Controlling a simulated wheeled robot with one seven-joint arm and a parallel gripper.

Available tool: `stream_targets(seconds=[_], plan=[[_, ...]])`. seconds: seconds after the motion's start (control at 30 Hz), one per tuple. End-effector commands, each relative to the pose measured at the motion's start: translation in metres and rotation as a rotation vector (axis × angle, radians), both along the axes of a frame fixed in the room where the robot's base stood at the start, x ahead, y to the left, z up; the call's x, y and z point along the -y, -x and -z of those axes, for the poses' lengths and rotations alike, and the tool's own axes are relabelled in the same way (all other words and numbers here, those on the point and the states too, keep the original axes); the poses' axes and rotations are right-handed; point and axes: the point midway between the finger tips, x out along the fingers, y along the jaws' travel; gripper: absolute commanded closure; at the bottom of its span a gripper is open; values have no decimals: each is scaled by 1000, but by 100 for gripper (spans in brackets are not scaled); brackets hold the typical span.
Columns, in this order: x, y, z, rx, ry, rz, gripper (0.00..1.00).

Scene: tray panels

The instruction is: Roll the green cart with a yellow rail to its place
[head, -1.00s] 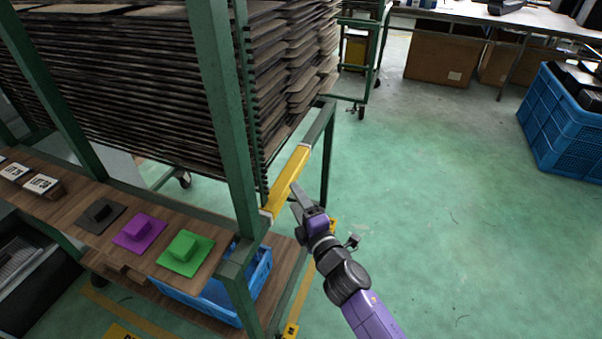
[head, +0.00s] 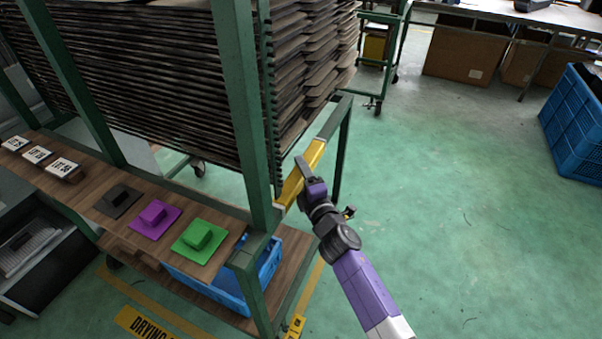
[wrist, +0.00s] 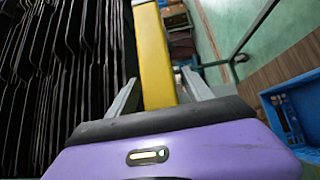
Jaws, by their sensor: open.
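The green cart (head: 255,110) stands at the left and centre, loaded with stacked dark tray panels (head: 150,90). Its yellow rail (head: 316,156) runs along the right end between green corner pieces. My gripper (head: 304,168) is at the middle of the rail, open. In the wrist view, the yellow rail (wrist: 155,55) passes between the two grey fingers of my gripper (wrist: 160,88), one on each side with a gap showing. Contact with the rail cannot be told. My purple hand hides the rail's near part in that view.
A wooden shelf holds a green block (head: 199,236), a purple block (head: 154,214) and a black block (head: 118,198). A blue bin (head: 215,287) sits below. Another green cart (head: 378,60) stands behind. A blue crate (head: 575,125) is at right. Green floor between is clear.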

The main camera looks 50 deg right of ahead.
Motion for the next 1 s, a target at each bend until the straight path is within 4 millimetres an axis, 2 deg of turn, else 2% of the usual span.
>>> stream_targets(seconds=[0.07, 0.3, 0.37, 0.77, 0.87, 1.0], plan=[[0, 0, 0, 0, 0, 0, 45], [0, 0, 0, 0, 0, 0, 92], [0, 0, 0, 0, 0, 0, 100], [1, 7, -1, 0, -1, 0, 100], [5, 17, -1, -4, -2, 2, 100], [16, 41, -2, -6, -3, 8, 100]])
